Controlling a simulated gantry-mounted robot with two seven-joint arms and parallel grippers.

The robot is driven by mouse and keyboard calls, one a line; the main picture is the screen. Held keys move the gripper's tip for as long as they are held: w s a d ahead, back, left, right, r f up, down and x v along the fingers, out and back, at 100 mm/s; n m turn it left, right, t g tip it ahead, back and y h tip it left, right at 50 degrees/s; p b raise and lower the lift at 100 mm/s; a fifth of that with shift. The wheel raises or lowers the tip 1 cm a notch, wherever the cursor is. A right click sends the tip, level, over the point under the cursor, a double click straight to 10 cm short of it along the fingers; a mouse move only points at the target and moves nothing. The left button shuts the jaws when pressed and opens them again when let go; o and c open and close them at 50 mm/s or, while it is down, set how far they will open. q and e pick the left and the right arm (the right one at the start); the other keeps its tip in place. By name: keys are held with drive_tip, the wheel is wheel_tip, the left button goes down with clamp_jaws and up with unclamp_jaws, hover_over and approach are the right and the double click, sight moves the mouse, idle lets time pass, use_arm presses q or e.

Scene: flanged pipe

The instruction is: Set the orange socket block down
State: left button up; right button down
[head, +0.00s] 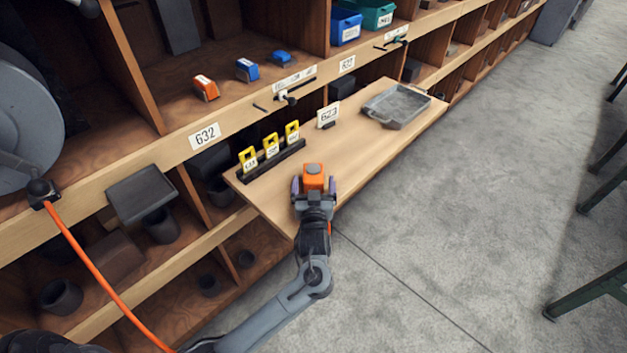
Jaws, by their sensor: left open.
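The orange socket block (314,178) shows near the front edge of the pull-out wooden board (365,150). It appears upright, with a small dark patch on its top. My left gripper (314,186) is open, with one finger on each side of the block. The block's underside is hidden, and I cannot tell for sure whether it touches the board or whether a finger touches it. My right gripper is not in view.
A rack of yellow tags (271,147) stands at the board's left back. A 623 card (328,115) and a grey metal tray (397,107) are farther along. Orange (205,88) and blue blocks (247,69) sit on the shelf above. The board's middle is clear.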

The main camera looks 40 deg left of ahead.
use_arm(q)
drive_tip(key=p+v, duration=0.2)
drive_tip(key=v, duration=0.7)
drive_tip(key=shift+v, duration=0.8)
